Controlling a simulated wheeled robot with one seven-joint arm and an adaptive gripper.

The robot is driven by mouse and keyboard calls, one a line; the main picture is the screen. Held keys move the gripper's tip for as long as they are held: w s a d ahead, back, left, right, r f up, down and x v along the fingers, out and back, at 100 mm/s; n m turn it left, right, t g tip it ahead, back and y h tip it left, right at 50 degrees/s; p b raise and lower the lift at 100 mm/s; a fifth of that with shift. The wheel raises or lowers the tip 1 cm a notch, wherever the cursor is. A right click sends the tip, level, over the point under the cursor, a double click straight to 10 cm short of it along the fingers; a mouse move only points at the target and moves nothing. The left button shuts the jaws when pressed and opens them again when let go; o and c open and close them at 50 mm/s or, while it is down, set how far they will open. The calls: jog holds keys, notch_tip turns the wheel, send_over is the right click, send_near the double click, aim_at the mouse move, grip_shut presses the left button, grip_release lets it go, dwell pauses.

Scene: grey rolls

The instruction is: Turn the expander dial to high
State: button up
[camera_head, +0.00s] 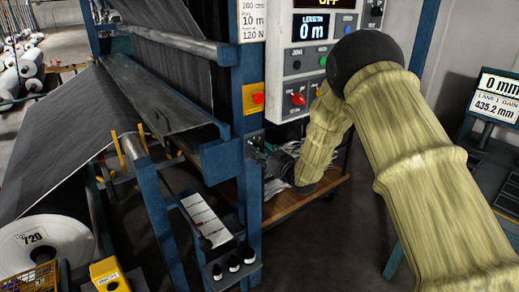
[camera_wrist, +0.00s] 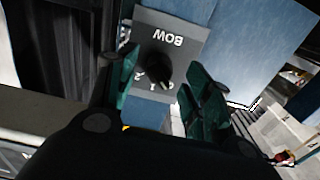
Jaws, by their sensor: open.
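A black dial knob (camera_wrist: 157,66) stands on a grey plate (camera_wrist: 196,52) marked "BOW", upside down in the wrist view, with numbers along its lower side. The word "expander" is not readable there. My gripper (camera_wrist: 163,72) is open, its dark green fingers on either side of the knob. I cannot tell whether they touch it. In the head view my gripper (camera_head: 262,150) is small and partly hidden, beside the blue post (camera_head: 247,180); the dial cannot be made out there.
A red button on a yellow plate (camera_head: 253,98) is on the post. A wooden shelf (camera_head: 300,203) lies below. A dark fabric roll (camera_head: 45,250) is at left.

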jog(key=shift+x, duration=0.8)
jog(key=c, duration=1)
jog(key=shift+c, duration=0.2)
